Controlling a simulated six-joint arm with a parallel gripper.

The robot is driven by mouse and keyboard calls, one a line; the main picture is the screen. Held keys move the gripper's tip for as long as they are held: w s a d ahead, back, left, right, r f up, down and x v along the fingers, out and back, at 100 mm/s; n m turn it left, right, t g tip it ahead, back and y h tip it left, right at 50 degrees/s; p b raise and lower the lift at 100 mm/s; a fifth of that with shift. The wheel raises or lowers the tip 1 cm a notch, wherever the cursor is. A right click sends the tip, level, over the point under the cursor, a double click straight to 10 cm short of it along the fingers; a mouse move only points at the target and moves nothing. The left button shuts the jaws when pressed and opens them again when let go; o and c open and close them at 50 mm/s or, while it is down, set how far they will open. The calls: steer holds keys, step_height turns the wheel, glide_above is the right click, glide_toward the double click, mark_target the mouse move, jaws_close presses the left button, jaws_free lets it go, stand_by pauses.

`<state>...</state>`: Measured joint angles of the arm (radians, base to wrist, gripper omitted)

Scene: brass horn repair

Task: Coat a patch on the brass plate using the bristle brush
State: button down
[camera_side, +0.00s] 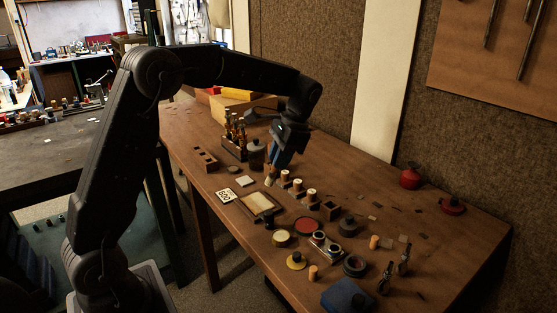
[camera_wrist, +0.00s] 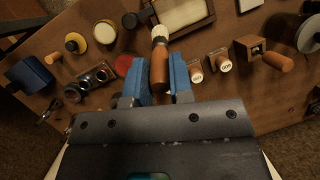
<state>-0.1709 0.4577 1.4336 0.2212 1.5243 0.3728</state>
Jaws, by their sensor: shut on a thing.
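The bristle brush (camera_wrist: 160,62) has a brown wooden handle and pale bristles. My gripper (camera_wrist: 163,84), with blue fingers, is shut on its handle. In the side view my gripper (camera_side: 277,163) points down over the table, with the pale bristles (camera_side: 269,181) below it. The plate, which I take to be the brass plate, is a pale yellowish rectangle in a dark frame (camera_side: 258,203). It lies flat, just in front of the brush. In the wrist view the plate (camera_wrist: 182,13) is at the top, just beyond the bristles; contact cannot be told.
Wooden pegs with pale tops (camera_side: 311,194) stand close right of the brush. A dark jar (camera_side: 256,156) and a bottle rack (camera_side: 234,146) stand behind it. A red disc (camera_side: 307,225), a pale round tin (camera_side: 281,238) and a blue block (camera_side: 346,297) lie towards the front right.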

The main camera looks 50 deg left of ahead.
stand_by(0.4)
steer(key=s+a+r, duration=0.2)
steer(key=a+r, duration=0.2)
steer(key=a, duration=0.5)
steer(key=shift+w+x, duration=0.2)
steer(key=shift+x, duration=0.6)
steer(key=shift+w+x, duration=0.15)
steer(key=shift+x, duration=0.65)
steer(key=shift+w+x, duration=0.2)
steer(key=shift+x, duration=0.6)
steer(key=shift+d+f, duration=0.1)
